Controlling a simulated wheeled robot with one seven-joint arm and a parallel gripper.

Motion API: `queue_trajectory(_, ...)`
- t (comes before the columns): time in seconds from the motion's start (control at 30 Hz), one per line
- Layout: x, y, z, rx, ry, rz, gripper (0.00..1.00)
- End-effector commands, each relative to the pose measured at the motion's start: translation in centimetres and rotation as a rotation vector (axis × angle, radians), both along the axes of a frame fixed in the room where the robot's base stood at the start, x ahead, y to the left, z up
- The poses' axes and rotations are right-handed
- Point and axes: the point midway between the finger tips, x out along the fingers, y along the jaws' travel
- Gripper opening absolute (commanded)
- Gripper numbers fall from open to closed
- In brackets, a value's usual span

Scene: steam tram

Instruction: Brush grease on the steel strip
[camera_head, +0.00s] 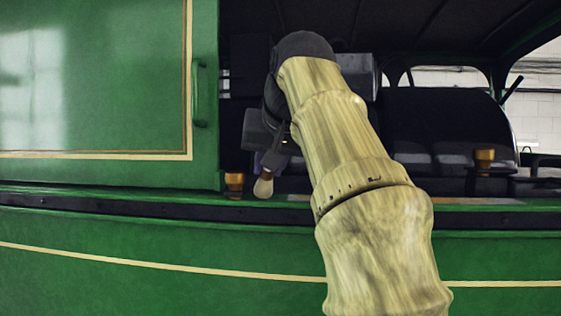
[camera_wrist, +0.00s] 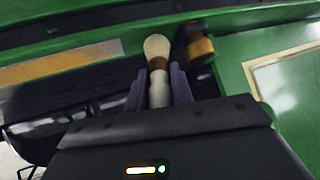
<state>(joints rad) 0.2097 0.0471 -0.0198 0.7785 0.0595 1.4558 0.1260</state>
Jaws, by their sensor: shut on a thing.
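My gripper (camera_wrist: 158,78) is shut on the brush (camera_wrist: 158,62), around its pale handle. The brush has a brown band and a rounded pale bristle head. In the head view my gripper (camera_head: 273,158) is left of my arm, and the brush (camera_head: 264,187) hangs bristles down just above the green sill. A strip, seemingly the steel strip (camera_wrist: 62,65), lies on the sill left of the brush in the wrist view, pale grey near the brush and tan-brown farther off. Part of the strip (camera_head: 475,200) shows right of my arm in the head view. The bristles seem apart from it.
A brass cup (camera_head: 234,182) stands on the sill close beside the brush; it also shows in the wrist view (camera_wrist: 200,48). A second brass cup (camera_head: 484,158) stands farther right. A green panel with a handle (camera_head: 200,95) borders the opening on the left. My arm hides the middle of the sill.

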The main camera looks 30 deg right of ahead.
Motion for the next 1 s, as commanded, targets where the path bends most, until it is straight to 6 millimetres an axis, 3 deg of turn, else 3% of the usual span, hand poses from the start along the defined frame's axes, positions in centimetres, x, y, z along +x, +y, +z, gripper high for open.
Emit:
queue_trajectory(0.47,0.4,0.6,0.2,0.001,0.001,0.001,0.0)
queue_trajectory(1.0,0.5,0.6,4.4,0.001,0.0,0.001,0.0)
